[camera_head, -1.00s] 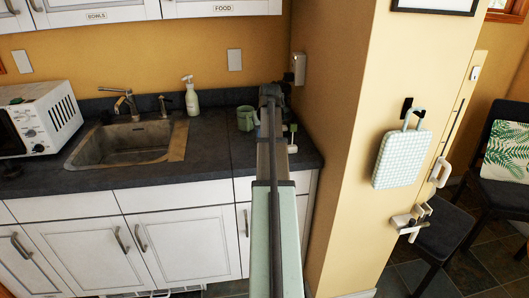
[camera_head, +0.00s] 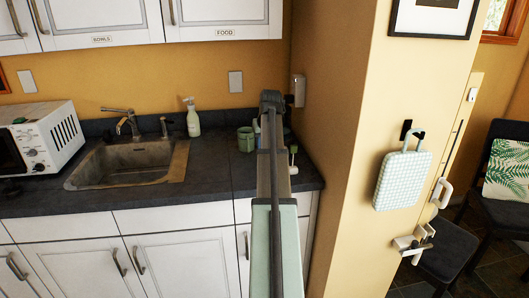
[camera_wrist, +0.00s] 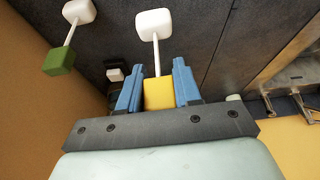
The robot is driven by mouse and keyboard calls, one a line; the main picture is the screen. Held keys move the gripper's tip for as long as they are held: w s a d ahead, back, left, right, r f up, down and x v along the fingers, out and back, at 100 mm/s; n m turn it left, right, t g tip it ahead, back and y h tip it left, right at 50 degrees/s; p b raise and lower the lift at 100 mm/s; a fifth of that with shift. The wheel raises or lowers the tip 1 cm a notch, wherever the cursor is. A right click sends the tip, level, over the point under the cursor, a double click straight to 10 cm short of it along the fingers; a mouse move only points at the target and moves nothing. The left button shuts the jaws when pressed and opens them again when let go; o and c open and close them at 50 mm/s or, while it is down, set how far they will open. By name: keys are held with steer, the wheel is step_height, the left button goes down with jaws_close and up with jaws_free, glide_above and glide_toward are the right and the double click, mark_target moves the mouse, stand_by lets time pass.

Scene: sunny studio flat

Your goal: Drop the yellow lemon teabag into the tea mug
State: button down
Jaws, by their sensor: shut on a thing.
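The yellow lemon teabag (camera_wrist: 158,93) shows as a yellow block between the blue fingers of my gripper (camera_wrist: 157,68) in the wrist view. The fingers are shut on it. A white stick runs from it to a white tag (camera_wrist: 153,24). In the head view my gripper and the teabag are hidden behind my own arm. The tea mug, a green mug (camera_head: 245,138), stands on the counter just left of my arm's far end. The wrist view does not clearly show the mug.
The dark counter (camera_head: 213,168) also carries a soap bottle (camera_head: 193,118), a sink (camera_head: 125,162) and a microwave (camera_head: 40,135). A yellow wall (camera_head: 335,130) stands close on the right.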

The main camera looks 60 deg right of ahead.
steer(key=shift+r, duration=2.3)
steer(key=w+d+r, duration=0.5)
steer(key=w+d, duration=0.3)
steer(key=w, duration=0.2)
steer(key=w+d+r, duration=0.5)
steer(key=w+d, duration=0.2)
steer(key=w, duration=0.3)
steer(key=shift+w+d, duration=0.4)
steer(key=shift+f, duration=0.15)
steer(key=shift+f, duration=2.95)
steer(key=c, duration=0.7)
jaws_free()
